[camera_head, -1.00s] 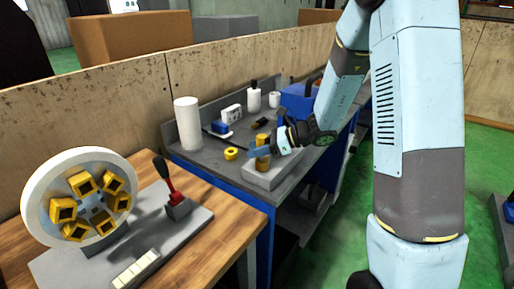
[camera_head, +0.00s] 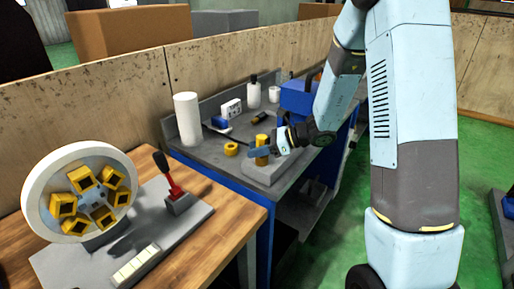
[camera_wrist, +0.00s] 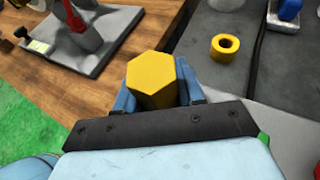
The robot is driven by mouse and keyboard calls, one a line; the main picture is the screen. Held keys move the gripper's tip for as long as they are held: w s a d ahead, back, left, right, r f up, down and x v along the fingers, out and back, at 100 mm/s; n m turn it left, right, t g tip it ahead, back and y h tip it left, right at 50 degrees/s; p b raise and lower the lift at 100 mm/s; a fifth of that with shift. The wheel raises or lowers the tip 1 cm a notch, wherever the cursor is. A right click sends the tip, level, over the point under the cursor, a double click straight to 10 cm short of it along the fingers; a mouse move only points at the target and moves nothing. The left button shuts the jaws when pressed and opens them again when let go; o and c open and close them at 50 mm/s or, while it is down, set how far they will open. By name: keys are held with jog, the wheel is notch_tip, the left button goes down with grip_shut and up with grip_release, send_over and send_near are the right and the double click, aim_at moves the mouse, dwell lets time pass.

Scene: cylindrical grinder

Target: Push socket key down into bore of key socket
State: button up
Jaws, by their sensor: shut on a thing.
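The socket key is a yellow hexagonal piece (camera_wrist: 152,78), held between the blue fingers of my gripper (camera_wrist: 158,98) in the wrist view. In the head view the key (camera_head: 262,148) stands roughly upright over a grey block (camera_head: 272,172) on the bench, with my gripper (camera_head: 264,150) shut around it from the right. The block may be the key socket. Its bore is hidden, and I cannot tell how deep the key sits in it.
A yellow ring (camera_head: 231,149) lies on the grey bench (camera_head: 205,155), left of the key. A white cylinder (camera_head: 187,118) and a blue box (camera_head: 298,97) stand farther back.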

jog(key=shift+f, duration=0.15)
jog(key=o, duration=1.2)
jog(key=v, duration=1.3)
jog(key=shift+s+d, duration=0.1)
jog(key=shift+d, duration=0.3)
jog(key=s+d+r+n+t+h, duration=0.1)
jog(key=s+r+n+h, duration=0.3)
jog(key=s, duration=0.4)
jog(key=s+d+r+n+t+h, duration=0.1)
jog(key=s+d+r+n+h, duration=0.2)
jog(key=s+r+n, duration=0.3)
jog(key=s+d+r+n+t+h, duration=0.1)
jog(key=s+d+r+n+h, duration=0.2)
jog(key=s+r+n+h, duration=0.3)
jog(key=shift+s+n+t, duration=0.4)
jog(key=shift+s+n, duration=1.4)
jog(key=shift+s, duration=0.3)
